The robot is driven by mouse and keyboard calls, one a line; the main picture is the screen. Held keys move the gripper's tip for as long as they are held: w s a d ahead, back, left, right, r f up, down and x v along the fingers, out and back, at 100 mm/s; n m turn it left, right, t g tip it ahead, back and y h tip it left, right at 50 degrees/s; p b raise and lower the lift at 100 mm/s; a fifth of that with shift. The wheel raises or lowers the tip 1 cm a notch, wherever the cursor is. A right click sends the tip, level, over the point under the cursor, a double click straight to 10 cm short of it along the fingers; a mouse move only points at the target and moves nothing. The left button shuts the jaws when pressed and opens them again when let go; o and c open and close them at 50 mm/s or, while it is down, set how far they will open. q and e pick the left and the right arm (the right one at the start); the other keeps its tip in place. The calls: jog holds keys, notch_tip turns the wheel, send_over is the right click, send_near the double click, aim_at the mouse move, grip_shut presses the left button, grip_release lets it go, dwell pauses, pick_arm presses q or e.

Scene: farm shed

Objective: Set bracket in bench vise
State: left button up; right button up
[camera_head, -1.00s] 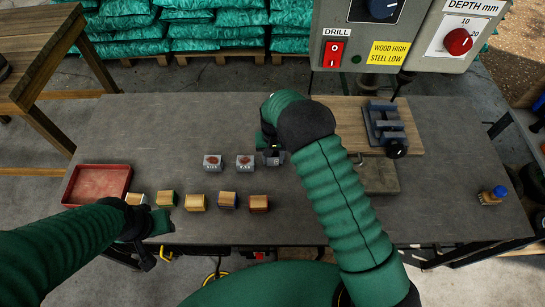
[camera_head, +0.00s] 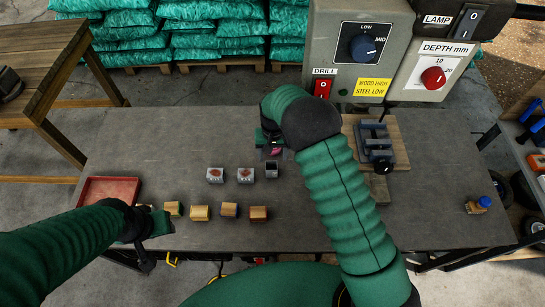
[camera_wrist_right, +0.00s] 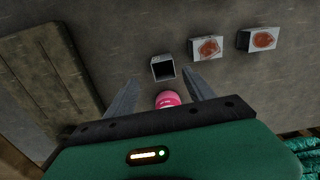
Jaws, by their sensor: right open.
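A hollow grey square piece (camera_head: 271,170), which may be the bracket, stands on the bench at the right end of a short row. In the right wrist view its open top (camera_wrist_right: 163,68) lies just beyond and between my fingertips, apart from them. My right gripper (camera_head: 273,148) is open, on the far side of the piece; its spread fingers also show in the wrist view (camera_wrist_right: 161,80). A pink round thing (camera_wrist_right: 167,99) shows between the fingers; I cannot tell what it is. The blue-grey bench vise (camera_head: 375,143) sits on a wooden board at right. My left gripper (camera_head: 153,226) is by the front left edge, fingers unclear.
Two grey blocks with rust-red tops (camera_head: 215,175) (camera_head: 246,175) stand left of the hollow piece. Several wooden blocks (camera_head: 229,210) line the front. A red tray (camera_head: 110,190) is at left, a blue-topped brush (camera_head: 479,204) at right. The drill control box (camera_head: 358,50) overhangs the back.

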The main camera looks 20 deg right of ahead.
jog(key=shift+t, duration=0.8)
jog(key=r+p, duration=0.1)
jog(key=r, duration=0.1)
jog(key=s+r+p, duration=0.1)
jog(key=r, duration=0.2)
jog(key=d+r+p, duration=0.1)
jog(key=r, duration=0.1)
jog(key=shift+s+r, duration=0.25)
jog(key=shift+s, duration=0.15)
jog(key=c, duration=0.7)
jog(key=f, duration=0.3)
jog(key=w+f, duration=0.1)
jog(key=f, duration=0.3)
jog(key=w+f+p, duration=0.1)
jog(key=f, duration=0.2)
jog(key=shift+d+f, duration=0.35)
jog(key=shift+c, duration=0.2)
jog(key=f, duration=0.5)
jog(key=shift+w+f, duration=0.25)
jog(key=shift+f, duration=0.1)
jog(key=shift+w+f, duration=0.1)
jog(key=shift+f, duration=0.05)
jog(key=shift+c, duration=0.5)
